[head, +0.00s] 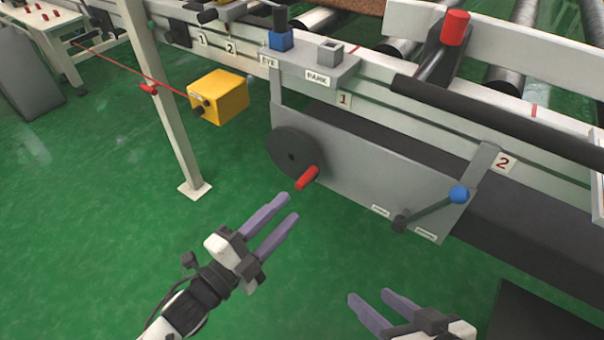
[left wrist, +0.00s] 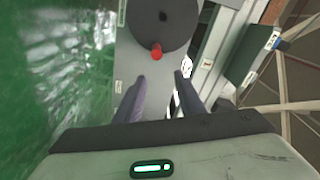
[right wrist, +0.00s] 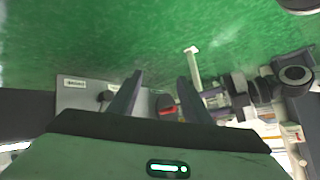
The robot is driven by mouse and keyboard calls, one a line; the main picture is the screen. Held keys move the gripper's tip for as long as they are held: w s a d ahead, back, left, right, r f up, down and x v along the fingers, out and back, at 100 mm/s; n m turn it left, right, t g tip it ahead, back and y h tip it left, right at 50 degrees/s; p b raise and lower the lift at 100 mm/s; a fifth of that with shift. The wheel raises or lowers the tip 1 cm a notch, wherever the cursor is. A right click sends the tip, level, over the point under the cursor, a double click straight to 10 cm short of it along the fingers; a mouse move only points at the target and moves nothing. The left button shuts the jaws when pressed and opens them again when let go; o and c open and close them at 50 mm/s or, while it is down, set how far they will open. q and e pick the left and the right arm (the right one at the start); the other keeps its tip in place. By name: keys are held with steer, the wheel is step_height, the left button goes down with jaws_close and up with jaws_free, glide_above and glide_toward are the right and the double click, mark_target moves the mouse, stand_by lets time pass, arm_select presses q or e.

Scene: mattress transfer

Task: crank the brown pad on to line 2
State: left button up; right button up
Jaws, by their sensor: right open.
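The dark crank disc (head: 293,154) with a red handle (head: 307,178) is on the front of the grey conveyor housing. It also shows in the left wrist view (left wrist: 170,20) with its red handle (left wrist: 156,51) just beyond my fingers. My left gripper (head: 288,206) is open and empty, a little below and left of the handle. My right gripper (head: 369,297) is open and empty, low in front of the housing. A brown pad (head: 356,5) shows only its edge on the rollers at the top.
A red-capped post (head: 455,26) stands above the rail. A yellow box (head: 219,96) hangs beside a white post (head: 165,90). Green floor (head: 110,240) is clear at left.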

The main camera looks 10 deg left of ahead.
mark_target(298, 187)
arm_select(q)
steer(key=w+n, duration=0.3)
steer(key=n, duration=0.1)
steer(key=w+d+n+b, duration=0.1)
steer(key=w+n, duration=0.1)
steer(key=n, duration=0.2)
steer(key=w+f+n+y, duration=0.1)
steer(key=w+n, duration=0.2)
steer(key=n, duration=0.1)
steer(key=shift+w+d+b, duration=0.3)
steer(key=shift+w+d, duration=0.05)
steer(key=shift+d, duration=0.05)
steer(key=shift+w+d, duration=0.2)
steer(key=shift+w, duration=0.25)
steer(key=shift+r, duration=0.1)
arm_select(e)
steer(key=shift+a+r+y, duration=0.25)
steer(key=shift+r+y, duration=0.05)
arm_select(q)
jaws_close()
arm_select(e)
steer(key=shift+w, duration=0.1)
